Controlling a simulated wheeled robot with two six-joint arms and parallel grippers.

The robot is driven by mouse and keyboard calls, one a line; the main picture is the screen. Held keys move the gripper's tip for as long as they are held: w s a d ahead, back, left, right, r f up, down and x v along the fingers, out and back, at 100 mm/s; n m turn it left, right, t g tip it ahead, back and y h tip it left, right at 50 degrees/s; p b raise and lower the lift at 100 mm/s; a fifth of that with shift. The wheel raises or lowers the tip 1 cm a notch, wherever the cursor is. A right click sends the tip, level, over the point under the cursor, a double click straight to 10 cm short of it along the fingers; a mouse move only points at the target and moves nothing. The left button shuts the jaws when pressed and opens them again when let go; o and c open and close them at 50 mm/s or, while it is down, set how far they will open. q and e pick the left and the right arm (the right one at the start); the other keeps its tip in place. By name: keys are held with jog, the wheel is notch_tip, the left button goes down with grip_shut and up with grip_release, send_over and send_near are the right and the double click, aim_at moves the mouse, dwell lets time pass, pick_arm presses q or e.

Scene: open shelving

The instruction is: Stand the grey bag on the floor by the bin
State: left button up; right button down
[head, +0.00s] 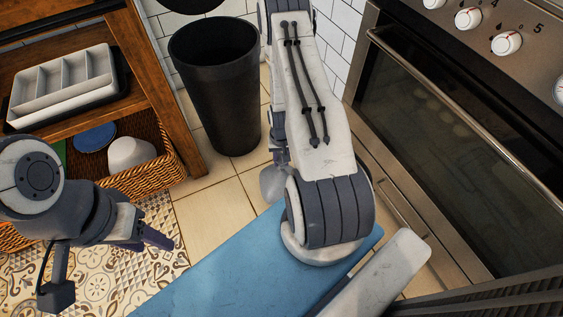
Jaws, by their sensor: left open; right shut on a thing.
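The black bin (217,95) stands upright on the tiled floor against the white tile wall, its top open. My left gripper (160,240) is open and empty at the lower left, above the patterned floor. My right arm crosses the middle of the view and hides most of my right gripper (279,158), which is partly seen behind it, right of the bin. It is shut on a grey thing, apparently the grey bag (271,184); only a small rounded piece shows beside the arm. Whether the bag touches the floor cannot be told.
A wooden shelf unit (150,80) at left holds a white divided tray (62,82) and a wicker basket (150,172) with dishes. An oven (470,140) stands at right. A blue mat (215,275) lies in front. Bare beige tiles (215,210) lie in front of the bin.

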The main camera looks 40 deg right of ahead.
jog(key=shift+r, duration=0.15)
jog(key=shift+f, duration=0.25)
jog(key=c, duration=0.6)
grip_release()
jog(key=shift+r, duration=0.15)
